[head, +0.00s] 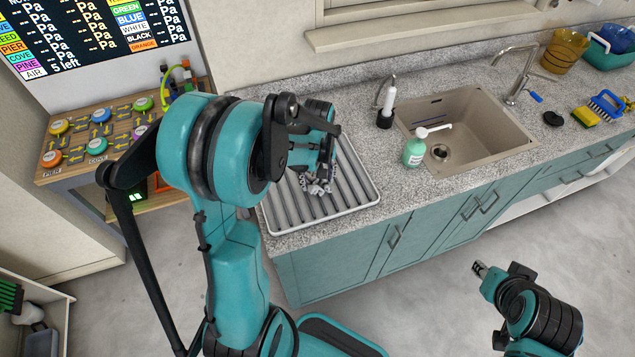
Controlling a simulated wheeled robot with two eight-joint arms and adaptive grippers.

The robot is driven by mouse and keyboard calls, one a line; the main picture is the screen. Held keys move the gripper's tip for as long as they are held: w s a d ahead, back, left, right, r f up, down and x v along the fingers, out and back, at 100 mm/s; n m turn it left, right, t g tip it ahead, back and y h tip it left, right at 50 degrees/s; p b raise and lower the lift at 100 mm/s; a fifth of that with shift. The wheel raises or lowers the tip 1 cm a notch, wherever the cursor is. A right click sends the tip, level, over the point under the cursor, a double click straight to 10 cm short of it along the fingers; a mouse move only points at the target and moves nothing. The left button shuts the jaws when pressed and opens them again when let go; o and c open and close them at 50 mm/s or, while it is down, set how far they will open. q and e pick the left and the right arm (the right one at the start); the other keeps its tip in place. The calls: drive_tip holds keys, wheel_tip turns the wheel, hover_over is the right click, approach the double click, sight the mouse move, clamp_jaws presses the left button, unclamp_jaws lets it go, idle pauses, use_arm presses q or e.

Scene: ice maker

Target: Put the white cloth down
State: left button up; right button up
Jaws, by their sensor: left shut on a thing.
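My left gripper (319,183) is over the grey ribbed drying tray (353,203) on the counter, left of the sink. It is shut on a small crumpled whitish thing, which I take to be the white cloth (319,188). Only a little of the cloth shows below the fingers. My arm hides the rest, and I cannot tell whether the cloth touches the tray. My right gripper (481,269) is low at the right, over the floor in front of the cabinets. Its fingers are too small to tell their state.
A sink (475,125) with a green soap bottle (414,152) on its near left side is right of the tray. A table with coloured buttons (98,145) is at left. The counter's front edge is clear.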

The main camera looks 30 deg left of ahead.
use_arm(q)
drive_tip(key=shift+f, duration=0.7)
drive_tip(key=shift+f, duration=0.1)
drive_tip(key=o, duration=1)
